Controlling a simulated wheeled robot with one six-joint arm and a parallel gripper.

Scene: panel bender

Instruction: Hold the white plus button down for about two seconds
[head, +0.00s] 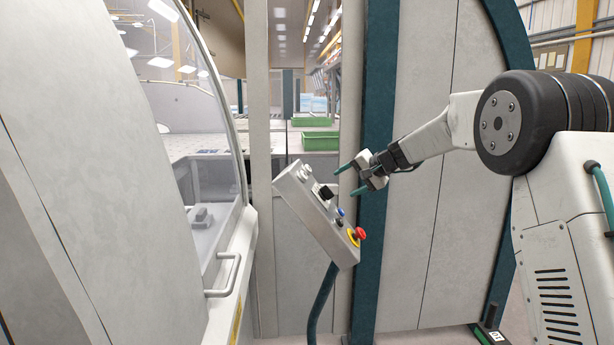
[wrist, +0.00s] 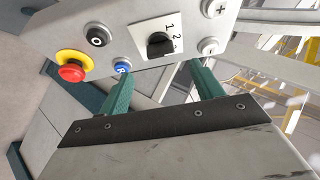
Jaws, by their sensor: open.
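The white plus button (wrist: 215,8) is on the grey control panel (wrist: 190,14), near the top edge of the wrist view. A white minus button (wrist: 208,46) sits just below it. In the head view the panel (head: 318,222) is tilted on a post, with small white buttons (head: 303,173) at its upper end; I cannot tell there which is plus. My gripper (head: 348,180) is open and empty, to the right of the panel and apart from it. In the wrist view its two green fingers (wrist: 160,85) point toward the panel, below the plus button.
A black selector knob (wrist: 159,44), a blue button (wrist: 122,66), a black button (wrist: 97,39) and a red emergency stop (wrist: 72,70) share the panel. A machine door with a handle (head: 225,275) stands left of it. A green bin (head: 320,140) is behind.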

